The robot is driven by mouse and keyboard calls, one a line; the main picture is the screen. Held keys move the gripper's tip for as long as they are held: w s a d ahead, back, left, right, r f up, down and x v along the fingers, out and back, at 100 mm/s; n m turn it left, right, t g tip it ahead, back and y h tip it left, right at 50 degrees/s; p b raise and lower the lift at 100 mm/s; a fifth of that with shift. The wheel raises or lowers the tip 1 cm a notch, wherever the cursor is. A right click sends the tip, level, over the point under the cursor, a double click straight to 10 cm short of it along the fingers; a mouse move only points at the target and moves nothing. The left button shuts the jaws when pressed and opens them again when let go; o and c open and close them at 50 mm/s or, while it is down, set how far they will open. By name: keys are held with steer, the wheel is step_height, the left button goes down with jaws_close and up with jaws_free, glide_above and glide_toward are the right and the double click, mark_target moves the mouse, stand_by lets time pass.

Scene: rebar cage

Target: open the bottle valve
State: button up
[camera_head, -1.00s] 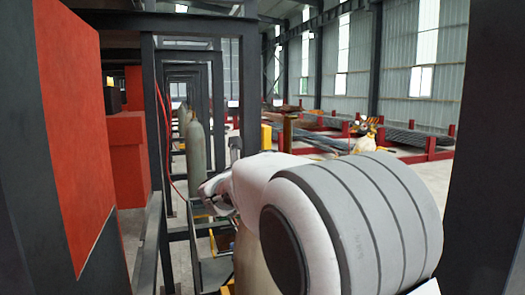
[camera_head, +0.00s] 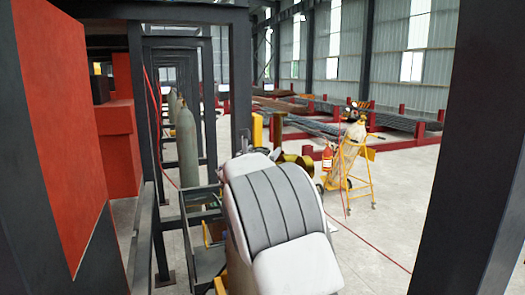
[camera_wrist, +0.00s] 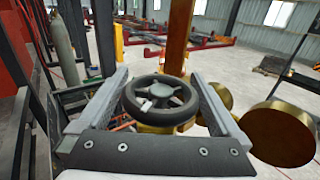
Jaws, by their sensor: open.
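A black round handwheel with spokes (camera_wrist: 160,100) shows in the wrist view, on a yellowish brass valve body mostly hidden beneath it. My gripper (camera_wrist: 158,74) is open, with one finger to the left of the wheel and one to the right. The wheel lies between the fingers; I cannot tell whether either touches it. Round brass gauge-like parts (camera_wrist: 285,132) stand to the right of the right finger. In the head view, some brass parts (camera_head: 297,160) show behind my arm, which hides the gripper, wheel and bottle.
A tall brown-gold post (camera_wrist: 179,38) rises beyond the wheel. A grey cylinder (camera_head: 187,150) stands at the left behind dark frames. A yellow trolley (camera_head: 350,178) with a bottle and a red extinguisher (camera_head: 327,158) stand at the right. The concrete floor (camera_head: 400,190) there is mostly clear.

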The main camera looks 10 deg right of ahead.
steer(key=c, duration=1.1)
steer(key=shift+f, duration=0.1)
steer(key=shift+c, duration=0.2)
steer(key=shift+f+y+b, duration=0.15)
steer(key=shift+y+b, duration=0.25)
steer(key=shift+b, duration=0.85)
steer(key=shift+n+b, duration=0.4)
steer(key=shift+b, duration=0.3)
